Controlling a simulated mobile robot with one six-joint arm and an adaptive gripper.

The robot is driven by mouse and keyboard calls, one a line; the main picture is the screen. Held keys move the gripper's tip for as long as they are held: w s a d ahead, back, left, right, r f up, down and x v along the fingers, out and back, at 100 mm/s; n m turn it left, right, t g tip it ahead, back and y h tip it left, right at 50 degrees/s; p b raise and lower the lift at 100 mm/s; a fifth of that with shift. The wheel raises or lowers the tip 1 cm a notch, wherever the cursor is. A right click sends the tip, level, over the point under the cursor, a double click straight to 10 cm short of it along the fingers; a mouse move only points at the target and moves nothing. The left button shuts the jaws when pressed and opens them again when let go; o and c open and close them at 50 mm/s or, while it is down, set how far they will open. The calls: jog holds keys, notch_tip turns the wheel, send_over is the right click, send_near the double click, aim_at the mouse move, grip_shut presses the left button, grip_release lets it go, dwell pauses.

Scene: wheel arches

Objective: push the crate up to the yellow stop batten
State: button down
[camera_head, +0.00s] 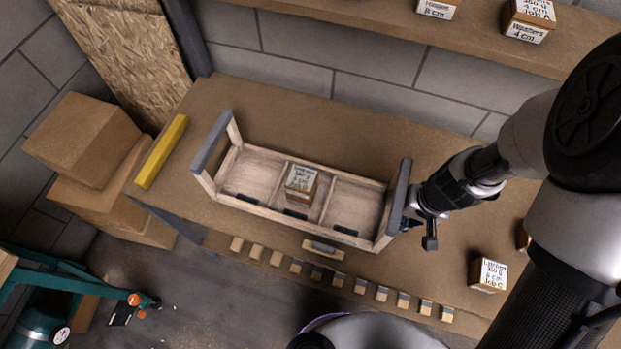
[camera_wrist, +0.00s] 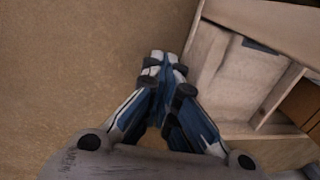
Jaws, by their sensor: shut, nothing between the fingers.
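The crate (camera_head: 262,213) is a pale wooden open box with three compartments and raised grey ends, lying lengthwise on the brown bench top. A small labelled box (camera_head: 301,184) sits in its middle compartment. The yellow stop batten (camera_head: 161,152) lies to the left, with a gap of bare bench between it and the crate's left end. My gripper (camera_head: 413,216) is at the crate's right end, its fingers shut and empty. In the wrist view my shut fingertips (camera_wrist: 163,58) are beside the crate (camera_wrist: 226,60). I cannot tell whether they touch it.
Several small blocks line the bench's front edge (camera_head: 340,281), near a handled piece (camera_head: 323,249). A labelled box (camera_head: 488,274) stands at the right. A shelf (camera_head: 465,37) with labelled boxes runs along the wall. Cardboard boxes (camera_head: 82,140) are stacked left of the bench.

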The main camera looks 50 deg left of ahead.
aim_at(329, 202)
jog(key=shift+s+a, duration=0.7)
jog(key=shift+a, duration=0.4)
jog(key=shift+s+a, duration=0.65)
jog(key=shift+a, duration=0.45)
jog(key=shift+s+a, duration=0.7)
jog(key=shift+a, duration=0.4)
jog(key=shift+s+a+p, duration=0.55)
jog(key=shift+s+a, duration=0.3)
jog(key=shift+a, duration=0.55)
jog(key=shift+s+a+p, duration=0.6)
jog(key=shift+s+a, duration=0.25)
jog(key=shift+a, duration=0.5)
jog(key=shift+s+a+p, duration=0.55)
jog(key=shift+s+a, duration=0.3)
jog(key=shift+a, duration=0.55)
jog(key=shift+w+d+r, duration=0.45)
jog(key=shift+d+r, duration=0.05)
jog(key=shift+d, duration=0.25)
jog(key=shift+w+d+r, duration=0.4)
jog(key=shift+d+r, duration=0.1)
jog(key=shift+d, duration=0.2)
jog(key=shift+w+d+r, duration=0.45)
jog(key=shift+d+r, duration=0.05)
jog(key=shift+d, duration=0.25)
